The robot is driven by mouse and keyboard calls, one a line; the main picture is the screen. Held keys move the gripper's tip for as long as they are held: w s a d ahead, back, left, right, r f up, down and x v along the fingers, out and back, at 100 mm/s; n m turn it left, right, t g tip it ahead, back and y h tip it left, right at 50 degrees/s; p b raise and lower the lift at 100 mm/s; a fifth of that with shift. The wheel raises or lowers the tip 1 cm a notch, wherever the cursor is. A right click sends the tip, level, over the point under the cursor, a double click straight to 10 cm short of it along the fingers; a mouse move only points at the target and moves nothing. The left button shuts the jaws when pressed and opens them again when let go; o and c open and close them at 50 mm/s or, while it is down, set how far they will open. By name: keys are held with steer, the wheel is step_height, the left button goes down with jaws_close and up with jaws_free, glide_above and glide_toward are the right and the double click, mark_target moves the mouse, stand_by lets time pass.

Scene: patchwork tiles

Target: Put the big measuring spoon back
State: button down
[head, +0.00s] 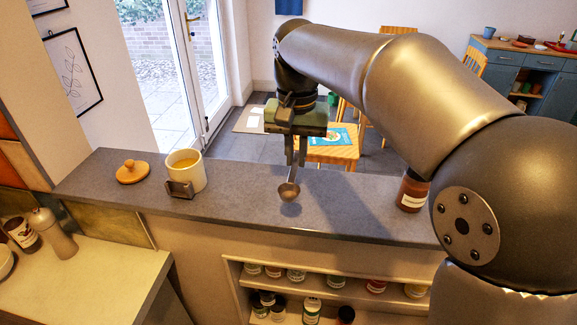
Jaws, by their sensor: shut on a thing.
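My gripper (294,159) points down over the grey stone ledge, near the middle of the head view. It is shut on the big measuring spoon (289,191), a metal spoon that hangs with its round bowl downward. The bowl shows against the ledge top; I cannot tell how far above it hangs. The upper handle is partly hidden between the fingers. To the left stands an open cream canister (193,171) with yellowish contents. A small dark holder (180,189) sits at the canister's front and looks empty.
A round wooden lid (132,172) with a knob lies left of the canister. A brown jar (411,194) stands on the ledge at the right, close to my arm. Shelves below hold several jars (311,309). The ledge (240,196) is clear between canister and spoon.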

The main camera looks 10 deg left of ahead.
steer(key=shift+w+a+f, duration=0.2)
steer(key=shift+a+f, duration=0.3)
steer(key=shift+f, duration=0.05)
steer(key=shift+w+a+f, duration=0.1)
steer(key=shift+a+f, duration=0.1)
steer(key=shift+f, duration=0.8)
steer(key=shift+a+f, duration=0.15)
steer(key=shift+f, duration=0.8)
steer(key=shift+f, duration=0.15)
steer(key=c, duration=1.5)
jaws_free()
step_height(320, 180, up, 12)
steer(key=shift+r+p, duration=0.2)
steer(key=shift+p, duration=0.15)
